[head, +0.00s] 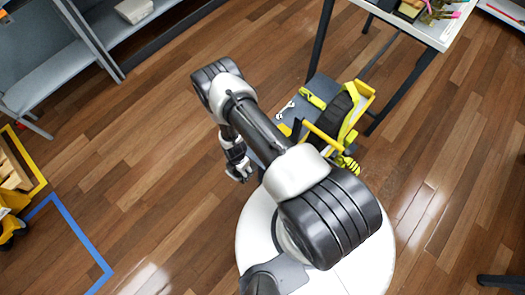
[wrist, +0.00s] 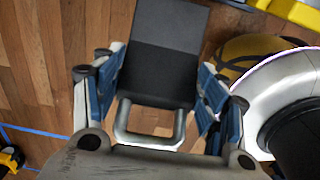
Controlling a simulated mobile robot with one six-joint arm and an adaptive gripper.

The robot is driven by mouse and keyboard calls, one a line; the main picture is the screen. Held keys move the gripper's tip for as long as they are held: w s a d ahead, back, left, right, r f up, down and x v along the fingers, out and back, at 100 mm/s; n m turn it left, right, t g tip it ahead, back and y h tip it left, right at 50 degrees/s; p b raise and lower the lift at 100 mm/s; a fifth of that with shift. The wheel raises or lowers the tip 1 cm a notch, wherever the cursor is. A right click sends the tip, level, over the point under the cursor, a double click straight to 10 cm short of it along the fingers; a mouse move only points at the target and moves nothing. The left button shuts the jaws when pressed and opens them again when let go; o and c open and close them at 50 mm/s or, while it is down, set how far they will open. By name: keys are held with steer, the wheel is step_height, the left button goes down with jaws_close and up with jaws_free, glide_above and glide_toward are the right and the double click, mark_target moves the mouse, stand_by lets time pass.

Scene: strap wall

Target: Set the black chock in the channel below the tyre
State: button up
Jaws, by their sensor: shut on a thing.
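My gripper (wrist: 163,75) is shut on the black chock (wrist: 170,30), with its blue-padded fingers at the chock's two sides. The chock is a dark block with a grey loop handle (wrist: 150,140) on the side toward the wrist. In the head view my gripper (head: 239,172) hangs over the wood floor, left of the tyre stand; the chock cannot be made out there. The black tyre (head: 336,113) stands in a yellow frame (head: 362,90) on a dark grey board, with a yellow-green strap by it. My arm partly covers the stand, and the channel below the tyre cannot be made out.
A spanner (head: 286,106) and a yellow-green strap piece (head: 312,97) lie on the board. A white-topped table (head: 430,30) stands behind it. A yellow-and-black coil (head: 347,163) is beside my base. Shelving (head: 60,80) is at the upper left. The floor between is clear.

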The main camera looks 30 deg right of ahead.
steer(key=w+d, duration=0.1)
steer(key=d, duration=0.3)
steer(key=w+d+b, duration=0.1)
steer(key=w+d, duration=0.1)
steer(key=d, duration=0.2)
steer(key=w+d+b, duration=0.1)
steer(key=d, duration=0.3)
steer(key=shift+w, duration=0.2)
steer(key=f+b, duration=0.1)
steer(key=d+f+b, duration=0.1)
steer(key=f, duration=0.1)
steer(key=shift+w+d+f+b, duration=0.1)
steer(key=shift+w+f+b, duration=0.1)
steer(key=shift+f+b, duration=0.15)
steer(key=shift+r, duration=0.15)
steer(key=o, duration=1.3)
steer(key=shift+f, duration=0.2)
